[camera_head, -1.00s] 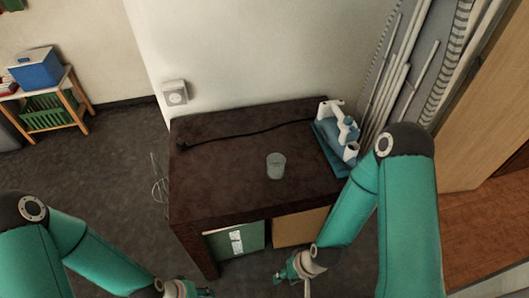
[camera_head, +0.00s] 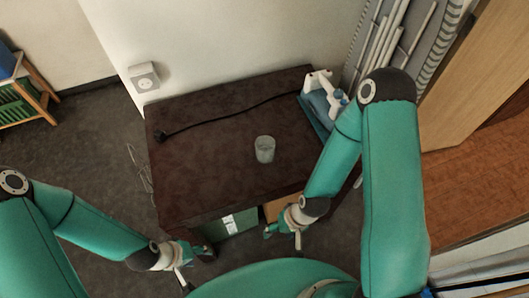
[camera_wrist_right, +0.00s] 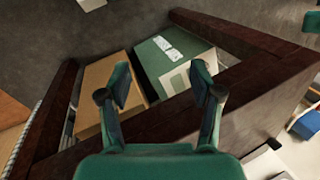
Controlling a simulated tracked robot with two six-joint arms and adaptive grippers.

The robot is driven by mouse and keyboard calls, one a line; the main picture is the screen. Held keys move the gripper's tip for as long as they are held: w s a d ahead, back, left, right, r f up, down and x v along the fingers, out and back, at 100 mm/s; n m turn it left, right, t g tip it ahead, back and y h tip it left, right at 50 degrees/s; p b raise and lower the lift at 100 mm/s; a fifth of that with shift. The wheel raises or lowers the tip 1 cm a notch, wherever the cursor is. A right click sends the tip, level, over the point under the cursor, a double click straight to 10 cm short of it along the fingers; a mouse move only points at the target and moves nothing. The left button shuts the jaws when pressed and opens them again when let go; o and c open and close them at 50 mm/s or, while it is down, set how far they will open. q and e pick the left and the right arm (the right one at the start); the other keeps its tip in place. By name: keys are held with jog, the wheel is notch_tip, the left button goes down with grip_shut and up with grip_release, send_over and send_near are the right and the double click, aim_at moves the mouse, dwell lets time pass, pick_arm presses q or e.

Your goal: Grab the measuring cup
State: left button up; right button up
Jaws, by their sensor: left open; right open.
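The measuring cup (camera_head: 265,149) is a clear, greyish cup standing upright on the dark brown table (camera_head: 205,160), right of its middle. My right gripper (camera_head: 282,240) is open and empty in front of the table's front edge, below the cup in the picture. In the right wrist view my right gripper (camera_wrist_right: 162,95) has its two fingers spread, with the table frame and boxes beyond them; the cup is not seen there. My left gripper (camera_head: 198,268) is open and empty, low in front of the table, left of the right gripper.
A white and blue device (camera_head: 320,100) stands at the table's back right. A black cable (camera_head: 230,110) lies along the back. A green box (camera_head: 228,224) and a brown box (camera_wrist_right: 98,98) sit under the tabletop. A wall socket (camera_head: 144,77) is behind.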

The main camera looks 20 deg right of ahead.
jog(key=o, duration=0.4)
jog(key=s+m, duration=0.1)
jog(key=m, duration=0.1)
jog(key=s+m+g+b, duration=0.1)
jog(key=m, duration=0.1)
jog(key=shift+s+d+g, duration=0.2)
jog(key=shift+d+g, duration=0.1)
jog(key=shift+d, duration=0.1)
jog(key=shift+o, duration=0.2)
jog(key=m+t+y+b, duration=0.4)
jog(key=m+t+b, duration=0.8)
jog(key=m+b, duration=1.35)
send_near(273, 155)
jog(key=s+n+b, duration=0.1)
jog(key=s+r+n+b, duration=0.1)
jog(key=s+n, duration=0.1)
jog(key=shift+a, duration=0.1)
jog(key=shift+d+t+h+b, duration=0.3)
jog(key=shift+d+t+b, duration=0.2)
jog(key=shift+b, duration=0.3)
jog(key=b+x, duration=0.3)
jog(key=x, duration=0.7)
jog(key=shift+f, duration=0.1)
jog(key=b+x, duration=0.1)
jog(key=x, duration=0.5)
jog(key=shift+b, duration=0.4)
jog(key=shift+w+a, duration=0.1)
jog(key=shift+w, duration=0.15)
